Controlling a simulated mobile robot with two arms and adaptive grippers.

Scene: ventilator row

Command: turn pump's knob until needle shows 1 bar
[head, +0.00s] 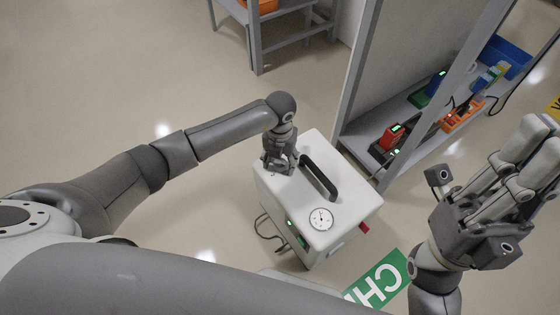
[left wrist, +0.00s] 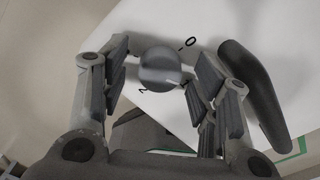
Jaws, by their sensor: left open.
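The pump is a white box (head: 345,205) with a dark carry handle (head: 319,177) and a round white gauge (head: 321,219) on top. The gauge's needle and numbers are too small to read surely. The grey round knob (left wrist: 160,68) sits on the white top, with printed marks beside it, one a 0. My left gripper (head: 280,160) is over the knob, hiding it in the head view. Its open fingers (left wrist: 163,80) stand on either side of the knob, with gaps showing. My right gripper (head: 530,155) is raised at the right, away from the pump; its opening is unclear.
The handle rises close beside my left gripper's right finger in the left wrist view. A shelf rack (head: 400,135) with small coloured devices and a blue bin (head: 505,58) stands behind the pump. A green floor sign (head: 382,283) lies in front. Floor left of the pump is clear.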

